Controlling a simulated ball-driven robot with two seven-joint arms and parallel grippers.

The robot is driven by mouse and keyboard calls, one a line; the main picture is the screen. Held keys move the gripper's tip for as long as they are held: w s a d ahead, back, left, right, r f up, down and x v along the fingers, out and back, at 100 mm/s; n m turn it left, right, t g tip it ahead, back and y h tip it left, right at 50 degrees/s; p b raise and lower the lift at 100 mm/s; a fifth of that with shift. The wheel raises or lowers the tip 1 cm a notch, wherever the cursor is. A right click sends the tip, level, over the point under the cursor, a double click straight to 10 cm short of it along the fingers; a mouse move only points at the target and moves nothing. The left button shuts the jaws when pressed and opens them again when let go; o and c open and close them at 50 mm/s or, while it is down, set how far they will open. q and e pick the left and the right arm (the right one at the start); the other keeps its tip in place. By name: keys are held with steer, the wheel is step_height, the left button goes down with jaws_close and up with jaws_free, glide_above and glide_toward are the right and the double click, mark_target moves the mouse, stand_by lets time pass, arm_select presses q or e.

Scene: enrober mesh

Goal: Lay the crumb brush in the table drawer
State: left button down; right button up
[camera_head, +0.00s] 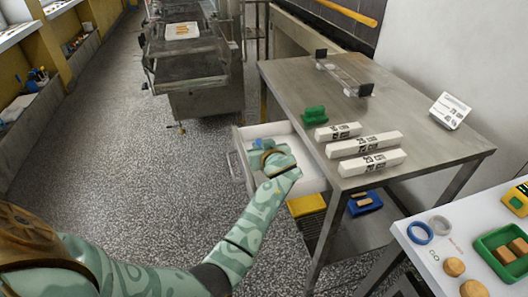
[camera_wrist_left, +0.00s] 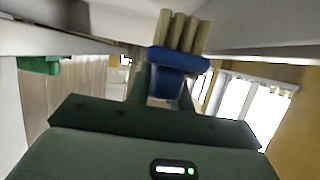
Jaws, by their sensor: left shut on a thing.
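The crumb brush (camera_wrist_left: 178,62), a blue block with thick tan bristles, is between the fingers of my left gripper (camera_wrist_left: 165,85) in the left wrist view. In the head view only a small blue bit of the brush (camera_head: 259,142) shows; my gripper hides the rest. The left gripper (camera_head: 262,147) is shut on the brush and shows over the open table drawer (camera_head: 314,180), whose inside is white. I cannot tell how high the brush is above the drawer floor. My right gripper is not in view.
The steel table (camera_head: 400,110) holds several white printed bars (camera_head: 362,145), a green block (camera_head: 314,115) and a sign (camera_head: 450,110). A yellow bin (camera_head: 306,205) and a blue tray (camera_head: 365,203) sit below. A white counter (camera_head: 415,255) stands at the lower right. The floor left of the drawer is clear.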

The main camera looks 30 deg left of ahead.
arm_select(q)
steer(key=shift+r, duration=0.25)
steer(key=shift+f+b, duration=0.4)
steer(key=shift+f, duration=0.3)
steer(key=c, duration=1.3)
jaws_free()
steer(key=shift+o, duration=0.2)
steer(key=shift+r, duration=0.15)
